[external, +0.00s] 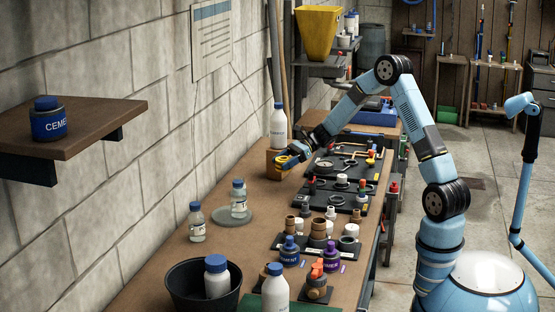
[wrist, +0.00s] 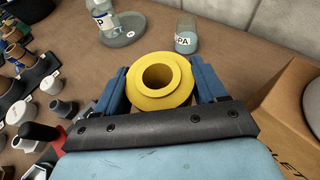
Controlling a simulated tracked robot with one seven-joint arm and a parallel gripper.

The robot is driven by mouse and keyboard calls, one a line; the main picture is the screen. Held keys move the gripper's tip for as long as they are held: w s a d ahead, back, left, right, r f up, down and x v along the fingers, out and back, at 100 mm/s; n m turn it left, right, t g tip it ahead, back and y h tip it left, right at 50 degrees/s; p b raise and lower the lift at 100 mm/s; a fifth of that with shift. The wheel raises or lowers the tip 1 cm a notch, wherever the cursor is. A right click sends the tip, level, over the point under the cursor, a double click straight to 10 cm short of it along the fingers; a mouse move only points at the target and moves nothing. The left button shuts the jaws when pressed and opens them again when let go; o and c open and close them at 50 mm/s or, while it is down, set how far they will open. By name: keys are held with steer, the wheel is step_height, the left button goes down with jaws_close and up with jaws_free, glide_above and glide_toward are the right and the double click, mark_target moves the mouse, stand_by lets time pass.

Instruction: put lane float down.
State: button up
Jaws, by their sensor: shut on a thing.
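The lane float (wrist: 160,101) is a yellow, round, flanged piece with a hole through its middle. In the wrist view it sits between the two blue fingers of my gripper (wrist: 160,82), which are shut on its sides. In the external view my gripper (external: 290,158) is over the far part of the brown workbench (external: 165,270), in front of a tan box (external: 275,172). The float (external: 284,160) shows there as a small yellow patch, partly hidden by the fingers. I cannot tell its exact height above the bench.
Small bottles (external: 197,224) (external: 239,199) stand nearer, one on a grey disc (external: 224,217). Black boards with fittings (external: 340,180) crowd the right side. Bare bench lies between the box and disc.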

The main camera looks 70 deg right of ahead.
mark_target(283, 187)
steer(key=shift+f, duration=4.35)
steer(key=shift+f, duration=0.1)
steer(key=o, duration=1)
steer(key=v, duration=1.2)
